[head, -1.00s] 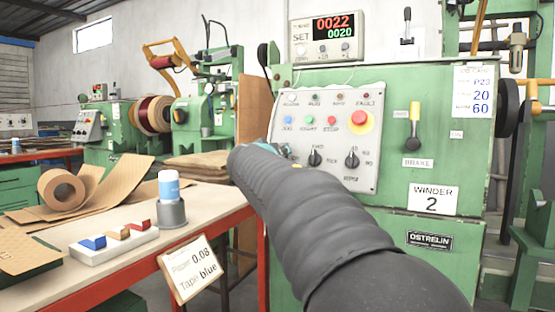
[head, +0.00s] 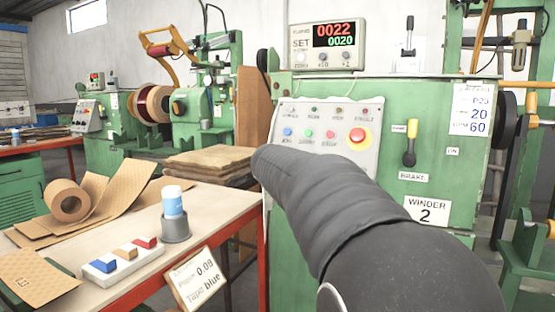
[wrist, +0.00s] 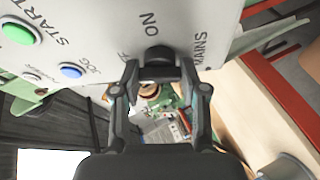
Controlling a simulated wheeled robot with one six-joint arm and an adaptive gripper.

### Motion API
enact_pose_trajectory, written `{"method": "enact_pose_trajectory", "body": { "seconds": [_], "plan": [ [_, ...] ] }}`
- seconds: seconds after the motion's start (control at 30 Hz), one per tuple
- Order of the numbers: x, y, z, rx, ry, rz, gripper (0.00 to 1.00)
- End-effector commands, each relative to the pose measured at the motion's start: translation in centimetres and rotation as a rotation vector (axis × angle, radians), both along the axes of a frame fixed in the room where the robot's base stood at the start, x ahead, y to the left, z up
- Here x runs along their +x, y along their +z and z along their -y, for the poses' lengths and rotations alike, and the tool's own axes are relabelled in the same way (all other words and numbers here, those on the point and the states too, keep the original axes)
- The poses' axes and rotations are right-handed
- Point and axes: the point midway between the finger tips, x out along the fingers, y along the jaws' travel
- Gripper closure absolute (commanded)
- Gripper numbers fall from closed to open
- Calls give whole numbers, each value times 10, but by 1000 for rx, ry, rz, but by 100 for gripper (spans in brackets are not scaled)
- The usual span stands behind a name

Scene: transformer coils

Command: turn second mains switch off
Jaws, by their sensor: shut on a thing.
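The black mains switch knob (wrist: 160,56) is on the light grey control panel (wrist: 105,25) in the wrist view, with "ON" and "MAINS" printed beside it. Another label is mostly hidden behind a finger. My gripper (wrist: 160,70) is shut on the knob, one finger on each side. I cannot tell which way the knob's pointer faces. In the head view the panel (head: 345,118) is on the green machine (head: 440,115) marked "WINDER 2". My dark sleeved arm hides the gripper, the switch and the panel's lower part there.
A red emergency stop button (head: 359,136) and small coloured buttons are above my arm. A brake lever (head: 410,143) is to the right. Another green winder stands behind.

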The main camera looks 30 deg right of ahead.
Motion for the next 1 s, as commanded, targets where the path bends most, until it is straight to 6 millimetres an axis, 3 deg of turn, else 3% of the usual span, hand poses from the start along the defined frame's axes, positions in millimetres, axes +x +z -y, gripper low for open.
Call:
{"method": "enact_pose_trajectory", "body": {
  "seconds": [0.4,0.93,0.97,1.0],
  "plan": [
    [0,1,1,-86,55,-110,92],
    [0,0,1,-99,63,-125,92],
    [0,0,1,-99,63,-125,54],
    [0,0,1,-99,63,-125,44]
  ]
}}
